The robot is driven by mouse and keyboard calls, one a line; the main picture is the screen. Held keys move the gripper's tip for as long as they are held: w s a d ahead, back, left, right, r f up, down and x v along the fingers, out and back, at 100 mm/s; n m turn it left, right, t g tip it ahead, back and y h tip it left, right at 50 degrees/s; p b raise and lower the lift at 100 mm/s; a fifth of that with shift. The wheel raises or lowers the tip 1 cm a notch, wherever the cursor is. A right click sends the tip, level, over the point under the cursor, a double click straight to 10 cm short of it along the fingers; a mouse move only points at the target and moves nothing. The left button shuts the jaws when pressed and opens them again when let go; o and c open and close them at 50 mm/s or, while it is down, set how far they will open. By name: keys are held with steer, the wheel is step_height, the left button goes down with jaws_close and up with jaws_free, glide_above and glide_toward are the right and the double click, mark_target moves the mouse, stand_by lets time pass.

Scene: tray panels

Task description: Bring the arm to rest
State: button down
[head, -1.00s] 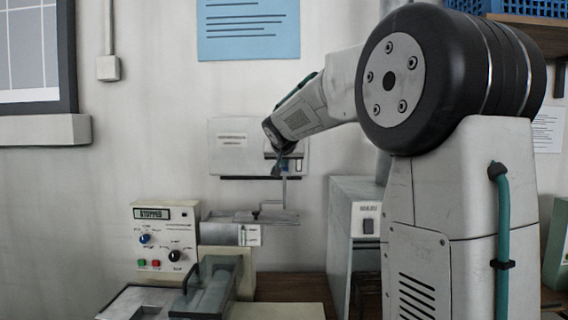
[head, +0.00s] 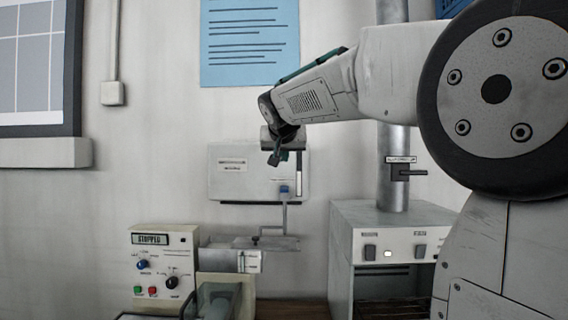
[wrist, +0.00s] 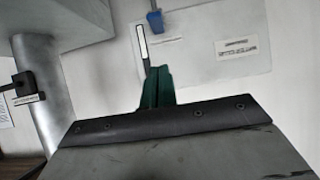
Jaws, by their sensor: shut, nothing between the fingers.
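My gripper (head: 278,157) hangs at the end of my raised arm, in front of the upper part of a pale wall box. Its fingers are shut and empty. In the wrist view my gripper's green fingers (wrist: 158,82) sit close together, with the wall box (wrist: 215,45) behind them. The wall box (head: 235,180) has a vertical slot and a blue slider knob (head: 284,190) on its right side. The knob also shows in the wrist view (wrist: 155,20). My fingers look apart from the knob.
A control box (head: 165,262) reading STOPPED stands lower left, beside a small metal tray on a bracket (head: 265,243). A grey cabinet (head: 390,235) with switches and a lit lamp stands right, below a metal pipe (head: 392,110) with a black handle. Bare wall is left of my gripper.

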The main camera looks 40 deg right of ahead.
steer(key=shift+s+r, duration=0.1)
stand_by(0.5)
steer(key=s+a+f+n+g+y, duration=0.1)
steer(key=s+a+f+n+g, duration=0.15)
steer(key=s+f, duration=0.4)
steer(key=s+a+f+n+g+y, duration=0.15)
steer(key=s+a+f, duration=0.25)
steer(key=f, duration=0.5)
steer(key=s+a+f+n+g+y, duration=0.1)
steer(key=s+a+f+g+y, duration=0.1)
steer(key=s+a+f, duration=0.5)
steer(key=s+a+f+n+g+y, duration=0.2)
steer(key=s+a+f, duration=0.6)
steer(key=s, duration=0.9)
steer(key=shift+s+a+f+n+y, duration=0.15)
steer(key=shift+a+f+n+y, duration=0.15)
steer(key=shift+f+y, duration=0.1)
